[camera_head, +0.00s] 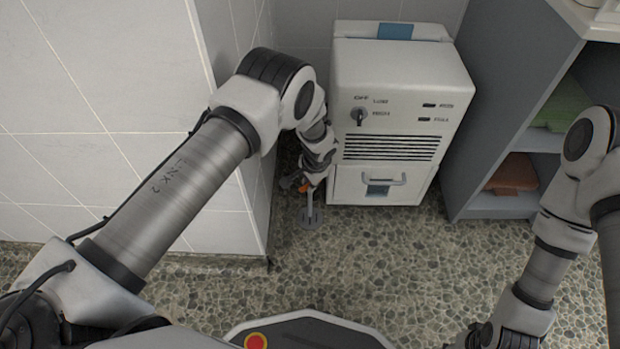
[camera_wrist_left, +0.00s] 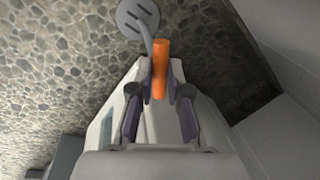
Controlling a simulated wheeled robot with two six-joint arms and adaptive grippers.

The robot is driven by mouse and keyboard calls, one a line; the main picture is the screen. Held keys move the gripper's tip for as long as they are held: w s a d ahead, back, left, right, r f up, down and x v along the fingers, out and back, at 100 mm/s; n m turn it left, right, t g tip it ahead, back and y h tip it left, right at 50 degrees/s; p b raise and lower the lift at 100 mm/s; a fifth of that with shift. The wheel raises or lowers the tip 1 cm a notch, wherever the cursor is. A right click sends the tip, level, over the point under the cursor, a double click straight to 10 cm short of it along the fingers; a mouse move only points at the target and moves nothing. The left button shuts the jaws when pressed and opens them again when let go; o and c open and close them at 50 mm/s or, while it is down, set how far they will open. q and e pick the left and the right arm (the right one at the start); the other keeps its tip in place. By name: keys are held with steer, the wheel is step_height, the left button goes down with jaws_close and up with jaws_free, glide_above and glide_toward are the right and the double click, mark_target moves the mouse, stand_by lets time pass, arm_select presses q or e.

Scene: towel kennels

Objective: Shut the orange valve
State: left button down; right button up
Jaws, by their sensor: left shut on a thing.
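The orange valve handle (camera_wrist_left: 160,62) shows in the left wrist view as a short orange bar between the fingertips. In the head view only a small orange piece (camera_head: 306,187) of it shows beside my gripper. A grey pipe with a round slotted floor plate (camera_wrist_left: 137,18) stands at the valve; the plate also shows in the head view (camera_head: 311,217). My left gripper (camera_wrist_left: 160,88) is shut on the orange handle, low beside the white appliance. Most of the valve body is hidden behind the gripper. My right arm is at the right edge, and its gripper is not clearly visible.
A white appliance (camera_head: 403,75) with a knob, vents and a drawer stands just right of the left gripper. A tiled wall corner (camera_head: 225,215) is close on the left. A grey shelf (camera_head: 495,120) with folded towels stands further right. The pebbled floor (camera_head: 390,270) in front is clear.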

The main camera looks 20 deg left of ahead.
arm_select(q)
steer(key=shift+m+p, duration=0.55)
steer(key=shift+m, duration=0.45)
steer(key=c, duration=1.1)
jaws_free()
steer(key=shift+c, duration=0.2)
steer(key=shift+r, duration=0.1)
step_height(320, 180, up, 12)
steer(key=s+d, duration=0.1)
steer(key=shift+s+d+f, duration=0.2)
steer(key=shift+s+d, duration=0.05)
steer(key=shift+s, duration=0.1)
